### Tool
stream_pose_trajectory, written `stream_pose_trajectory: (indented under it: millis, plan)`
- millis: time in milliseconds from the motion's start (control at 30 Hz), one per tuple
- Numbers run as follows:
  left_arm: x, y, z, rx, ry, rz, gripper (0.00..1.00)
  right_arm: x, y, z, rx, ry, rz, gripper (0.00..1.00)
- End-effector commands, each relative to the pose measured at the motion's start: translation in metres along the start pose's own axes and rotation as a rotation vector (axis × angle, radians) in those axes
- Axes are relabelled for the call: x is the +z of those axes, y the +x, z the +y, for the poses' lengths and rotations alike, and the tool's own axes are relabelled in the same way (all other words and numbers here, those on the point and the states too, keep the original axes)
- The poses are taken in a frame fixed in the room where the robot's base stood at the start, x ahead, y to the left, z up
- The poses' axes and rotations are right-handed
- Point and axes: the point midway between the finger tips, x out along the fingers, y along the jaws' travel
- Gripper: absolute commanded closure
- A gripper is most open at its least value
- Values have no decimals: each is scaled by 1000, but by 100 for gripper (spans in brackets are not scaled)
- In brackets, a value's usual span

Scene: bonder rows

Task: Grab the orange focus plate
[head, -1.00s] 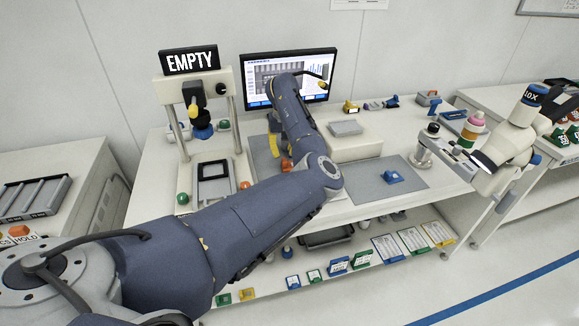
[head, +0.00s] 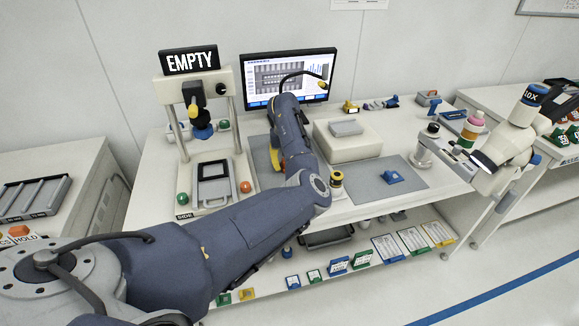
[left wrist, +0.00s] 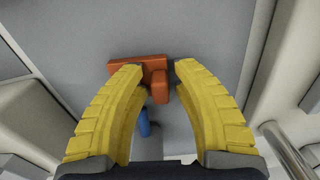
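The orange focus plate (left wrist: 150,70) lies on a grey mat (left wrist: 165,30) in the left wrist view, with a raised block toward its right end. My left gripper (left wrist: 158,69) is open, its two yellow curved fingers apart with the fingertips over the plate. I cannot tell whether they touch it. In the head view my left gripper (head: 275,162) is mostly hidden by my arm, with some yellow finger showing, and the orange plate is hidden there. My right gripper is not in view.
A blue part (left wrist: 144,122) shows below the plate. A bonder (head: 200,140) with an EMPTY sign stands at left, a monitor (head: 288,75) behind. A white block (head: 345,145), a yellow-black part (head: 337,180) and a blue piece (head: 391,178) lie to the right.

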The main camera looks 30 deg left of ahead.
Motion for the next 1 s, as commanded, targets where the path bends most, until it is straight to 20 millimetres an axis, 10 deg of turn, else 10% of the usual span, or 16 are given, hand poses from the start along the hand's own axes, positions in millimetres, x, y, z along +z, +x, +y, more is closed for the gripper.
stream_pose_trajectory:
  millis: [300, 1000]
  plan:
    - [0, 0, 0, 0, 0, 0, 100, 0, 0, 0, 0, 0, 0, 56]
    - [0, -12, 1, 2, 1, 2, 100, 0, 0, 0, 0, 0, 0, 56]
